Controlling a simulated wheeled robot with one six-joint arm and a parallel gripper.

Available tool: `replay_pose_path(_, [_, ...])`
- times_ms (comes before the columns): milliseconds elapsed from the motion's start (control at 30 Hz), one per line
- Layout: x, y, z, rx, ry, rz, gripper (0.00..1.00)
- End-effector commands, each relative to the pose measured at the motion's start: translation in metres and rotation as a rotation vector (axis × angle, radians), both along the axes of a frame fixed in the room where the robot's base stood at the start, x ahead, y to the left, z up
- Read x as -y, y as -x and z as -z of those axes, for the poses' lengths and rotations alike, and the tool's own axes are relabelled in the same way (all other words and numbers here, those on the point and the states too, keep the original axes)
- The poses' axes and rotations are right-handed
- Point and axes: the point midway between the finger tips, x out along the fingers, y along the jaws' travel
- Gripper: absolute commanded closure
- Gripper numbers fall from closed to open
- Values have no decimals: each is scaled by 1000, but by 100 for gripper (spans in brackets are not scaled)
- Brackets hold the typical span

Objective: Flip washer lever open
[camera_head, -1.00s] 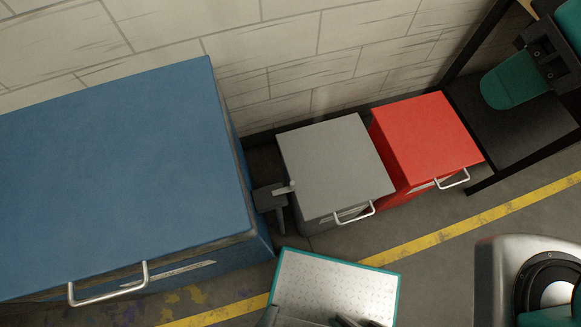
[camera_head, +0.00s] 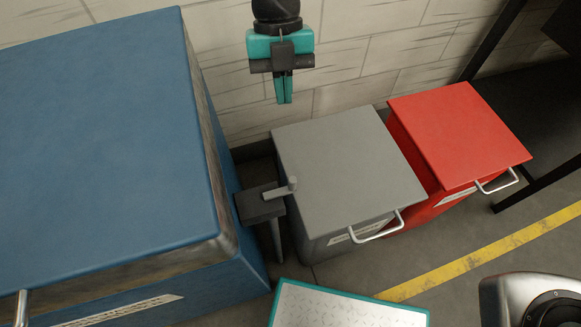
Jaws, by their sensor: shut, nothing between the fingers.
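A small dark box on a post (camera_head: 259,207) stands between the blue machine and the grey box. A short light-grey lever (camera_head: 281,190) sticks out from its top, with a knob end at the right. None of the machines carries a readable name, so I cannot tell which is the washer. My gripper (camera_head: 285,101) hangs at the top middle, teal with dark parts, its fingers pointing down and shut with nothing between them. It shows above and behind the lever in the picture, in front of the wall and apart from the lever.
A large blue machine (camera_head: 110,140) fills the left. A grey box (camera_head: 345,170) with a handle and a red box (camera_head: 460,135) with a handle stand to the right. A teal-edged plate (camera_head: 345,308) is at the bottom. The block wall (camera_head: 400,50) is behind; a yellow line (camera_head: 470,257) crosses the floor.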

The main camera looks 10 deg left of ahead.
Motion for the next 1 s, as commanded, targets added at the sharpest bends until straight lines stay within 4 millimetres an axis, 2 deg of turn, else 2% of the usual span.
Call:
replay_pose_path(467, [0,2,9,-5,-2,-20,100])
replay_pose_path(667, [4,14,39,-7,-1,-21,100])
replay_pose_path(900, [12,32,87,-6,-1,-21,100])
replay_pose_path(967, [14,36,97,-6,-1,-21,100])
replay_pose_path(1000, [16,42,95,-4,-2,-22,100])
